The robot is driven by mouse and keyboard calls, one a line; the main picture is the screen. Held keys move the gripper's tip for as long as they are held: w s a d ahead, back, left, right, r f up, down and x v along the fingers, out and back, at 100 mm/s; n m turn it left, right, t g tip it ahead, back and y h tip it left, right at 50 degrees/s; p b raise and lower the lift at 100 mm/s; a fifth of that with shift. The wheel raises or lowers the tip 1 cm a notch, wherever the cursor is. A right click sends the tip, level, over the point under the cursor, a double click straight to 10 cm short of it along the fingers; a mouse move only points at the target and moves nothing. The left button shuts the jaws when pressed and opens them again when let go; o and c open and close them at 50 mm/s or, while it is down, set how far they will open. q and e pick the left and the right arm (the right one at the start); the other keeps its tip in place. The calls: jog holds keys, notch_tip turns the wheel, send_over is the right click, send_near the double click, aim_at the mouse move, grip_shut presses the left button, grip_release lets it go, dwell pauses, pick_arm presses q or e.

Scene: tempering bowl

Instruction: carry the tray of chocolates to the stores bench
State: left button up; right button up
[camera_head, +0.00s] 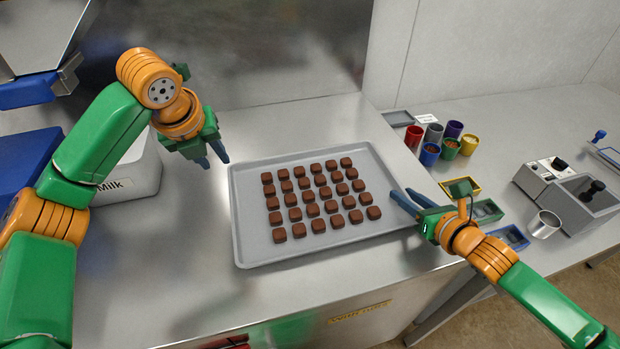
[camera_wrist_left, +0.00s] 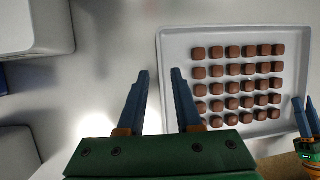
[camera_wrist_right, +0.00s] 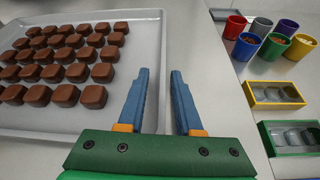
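The grey tray (camera_head: 246,248) lies flat on the steel counter, with rows of brown chocolates (camera_head: 320,195) on it. It also shows in the left wrist view (camera_wrist_left: 176,105) and the right wrist view (camera_wrist_right: 120,110). My left gripper (camera_head: 217,161) is open and empty, just off the tray's far left corner. My right gripper (camera_head: 404,200) is open at the tray's right side. In the right wrist view the tray's right rim runs between its fingers (camera_wrist_right: 160,72); I cannot tell whether they touch it. No label visible clearly names the stores bench.
A second steel bench (camera_head: 545,120) adjoins on the right. It holds several coloured cups (camera_head: 450,148), small coloured trays (camera_head: 508,238), a metal cup (camera_head: 544,224) and a grey machine (camera_head: 580,198). A white tub marked Milk (camera_head: 130,172) stands left of the tray. Counter in front of the tray is clear.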

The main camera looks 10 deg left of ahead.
jog(key=v, duration=0.7)
jog(key=shift+s+d+r, duration=0.1)
jog(key=shift+s+r, duration=0.05)
jog(key=shift+s, duration=0.1)
jog(key=shift+w, duration=0.1)
